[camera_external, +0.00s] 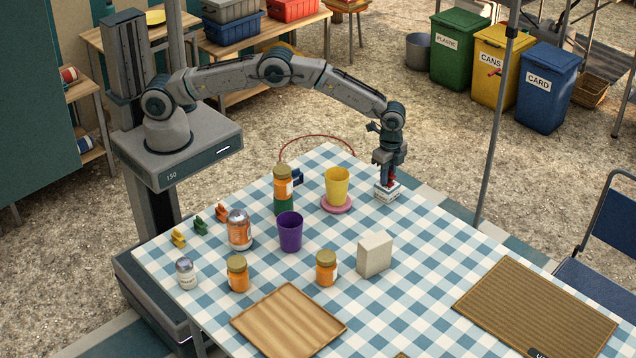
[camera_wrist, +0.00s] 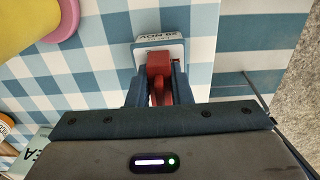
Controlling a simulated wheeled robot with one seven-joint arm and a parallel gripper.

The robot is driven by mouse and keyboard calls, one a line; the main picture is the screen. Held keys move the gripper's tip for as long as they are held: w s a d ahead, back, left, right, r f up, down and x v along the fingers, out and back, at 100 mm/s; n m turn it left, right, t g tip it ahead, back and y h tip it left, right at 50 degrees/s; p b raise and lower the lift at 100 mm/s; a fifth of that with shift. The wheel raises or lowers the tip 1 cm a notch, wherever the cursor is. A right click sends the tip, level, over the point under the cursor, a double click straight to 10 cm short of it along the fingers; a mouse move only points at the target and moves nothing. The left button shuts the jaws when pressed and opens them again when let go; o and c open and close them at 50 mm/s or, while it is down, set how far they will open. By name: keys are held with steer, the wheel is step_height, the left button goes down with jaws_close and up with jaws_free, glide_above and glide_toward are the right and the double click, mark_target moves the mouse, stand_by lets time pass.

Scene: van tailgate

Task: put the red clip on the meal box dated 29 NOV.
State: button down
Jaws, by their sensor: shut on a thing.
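My gripper (camera_external: 388,170) points down at the far right corner of the checked table and is shut on the red clip (camera_external: 391,182). In the wrist view the red clip (camera_wrist: 158,72) sits between the two fingers of my gripper (camera_wrist: 157,88). A small white meal box (camera_external: 386,195) stands directly under the gripper. In the wrist view the meal box (camera_wrist: 160,43) shows upside-down print that looks like 29 NOV. The clip's far end is at the box's near edge; I cannot tell whether it grips the box.
A yellow cup (camera_external: 337,185) on a pink saucer (camera_external: 336,206) stands left of the box. Small yellow, green and orange items (camera_external: 200,225), jars, a purple cup (camera_external: 290,232) and a pale carton (camera_external: 375,254) stand farther off. The table between carton and wicker mat (camera_external: 537,308) is clear.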

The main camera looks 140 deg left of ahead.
steer(key=shift+f, duration=0.15)
steer(key=c, duration=1.3)
jaws_free()
